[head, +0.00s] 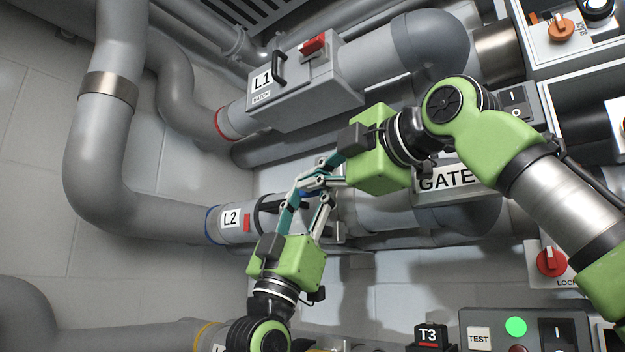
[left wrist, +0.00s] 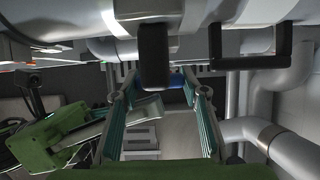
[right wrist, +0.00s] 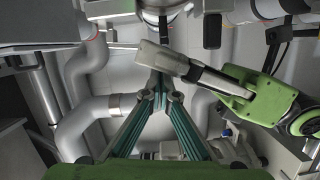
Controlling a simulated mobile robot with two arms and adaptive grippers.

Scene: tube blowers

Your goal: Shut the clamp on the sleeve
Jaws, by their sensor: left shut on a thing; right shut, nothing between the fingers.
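The grey pipe with the L2 label (head: 231,219) runs across the middle of the head view. The sleeve and its clamp are largely hidden behind my fingers; I cannot tell how far the clamp is open. My left gripper (head: 305,193) reaches up to the pipe. In the left wrist view its fingers (left wrist: 158,76) are spread and closed on a blue piece (left wrist: 177,80), partly hidden by a black upright grip (left wrist: 154,55). My right gripper (head: 308,182) is shut and empty, its tips close to the left fingers. In the right wrist view its tips (right wrist: 161,80) meet below the pipe.
A black handle (left wrist: 250,46) sits beside the left gripper. The L1 box (head: 300,88) with a red latch (head: 312,44) is above. A GATE sign (head: 446,178) is right of my grippers. The T3 block (head: 431,338) and TEST panel (head: 479,338) are below. The two arms leave little room between them.

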